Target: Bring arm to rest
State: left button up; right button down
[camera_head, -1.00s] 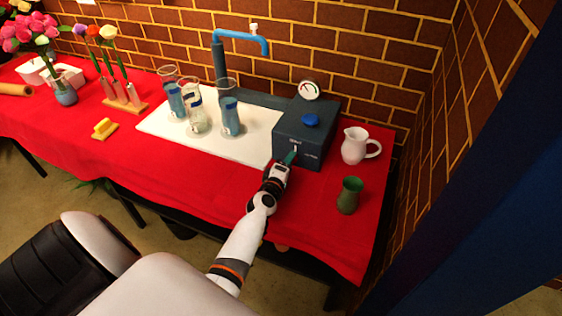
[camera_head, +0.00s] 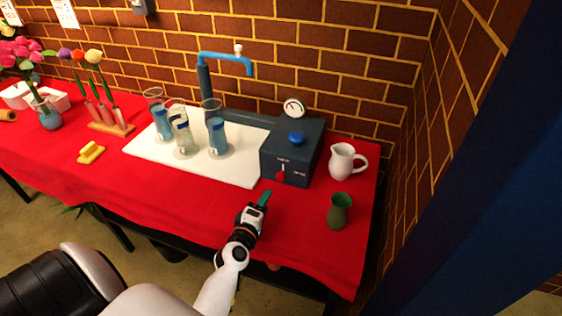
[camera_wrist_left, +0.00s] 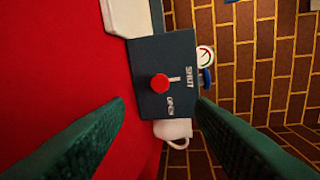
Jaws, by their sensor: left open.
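My left gripper (camera_head: 265,198) is over the red cloth near the table's front edge, short of the dark blue box. Its green fingers (camera_wrist_left: 160,140) stand wide apart with nothing between them in the left wrist view. The box (camera_head: 298,150) has a red knob (camera_head: 281,177) on its front, apart from my fingers. The red knob (camera_wrist_left: 160,83) and the words SHUT and OPEN show on the box's face in the left wrist view. My right gripper is not in view.
Glass cylinders (camera_head: 218,135) with blue liquid stand on a white board (camera_head: 240,168). A white jug (camera_head: 342,162) and a green vase (camera_head: 339,211) stand right of my gripper. A blue tap (camera_head: 225,60) rises behind. A brick wall closes the back.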

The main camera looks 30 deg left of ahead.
pick_arm(q)
jog(key=d+m+h, duration=0.2)
jog(key=d+m, duration=0.1)
jog(key=s+d+m+h, duration=0.1)
jog(key=d+m, duration=0.1)
jog(key=shift+r+g, duration=0.3)
jog(key=shift+r, duration=0.05)
jog(key=s+d+m+g+h, duration=0.3)
jog(key=s+d+m+g, duration=0.15)
jog(key=d+m, duration=0.25)
jog(key=s+d+m+g+y, duration=0.2)
jog(key=s+m+g, duration=0.6)
jog(key=s, duration=1)
notch_tip(320, 180, down, 26)
jog(key=m, duration=0.1)
jog(key=s+a+f+g, duration=0.1)
jog(key=s+a+f, duration=0.1)
jog(key=s+f, duration=1.4)
jog(key=shift+s+a+m+g, duration=0.3)
jog(key=shift+s+a+g, duration=0.05)
jog(key=shift+s, duration=0.3)
